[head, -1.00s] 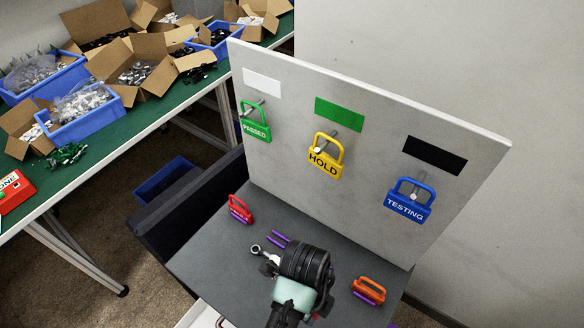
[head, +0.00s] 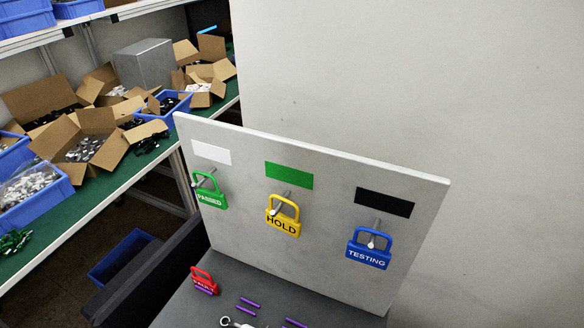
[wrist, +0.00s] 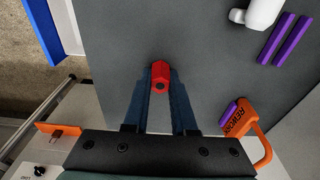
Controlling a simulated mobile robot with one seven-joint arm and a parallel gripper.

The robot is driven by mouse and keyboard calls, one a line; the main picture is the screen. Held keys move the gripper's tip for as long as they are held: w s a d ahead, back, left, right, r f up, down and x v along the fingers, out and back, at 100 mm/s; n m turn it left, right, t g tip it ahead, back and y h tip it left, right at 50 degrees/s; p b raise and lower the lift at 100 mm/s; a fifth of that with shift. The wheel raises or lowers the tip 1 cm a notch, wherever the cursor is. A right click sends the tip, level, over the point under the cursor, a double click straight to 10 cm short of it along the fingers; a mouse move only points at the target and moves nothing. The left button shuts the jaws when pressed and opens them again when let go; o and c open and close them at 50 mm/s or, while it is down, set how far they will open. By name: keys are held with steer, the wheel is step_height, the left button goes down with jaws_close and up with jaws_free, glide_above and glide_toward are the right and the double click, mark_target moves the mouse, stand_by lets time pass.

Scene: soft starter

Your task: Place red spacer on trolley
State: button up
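The red spacer (wrist: 160,73) is a small hexagonal piece with a dark hole, seen in the wrist view between my fingertips. My gripper (wrist: 161,80) has both dark blue fingers closed in against its sides. The trolley's dark grey top (wrist: 120,35) lies beneath the spacer in the wrist view; I cannot tell whether the spacer touches it. In the head view the trolley top (head: 218,268) shows only in part at the bottom, below the upright tag board (head: 330,235). My gripper and the spacer are outside the head view.
An orange REWORK padlock (wrist: 240,118) and purple bars (wrist: 285,38) lie right of the spacer in the wrist view. A red padlock (head: 204,281) stands near the board. Green, yellow and blue padlocks hang on it. Bare grey top lies around the spacer.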

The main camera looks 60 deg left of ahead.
steer(key=o, duration=0.5)
steer(key=shift+c, duration=0.2)
steer(key=shift+r, duration=0.15)
step_height(320, 180, up, 12)
steer(key=a, duration=0.1)
steer(key=shift+s+a, duration=0.15)
steer(key=shift+s, duration=0.2)
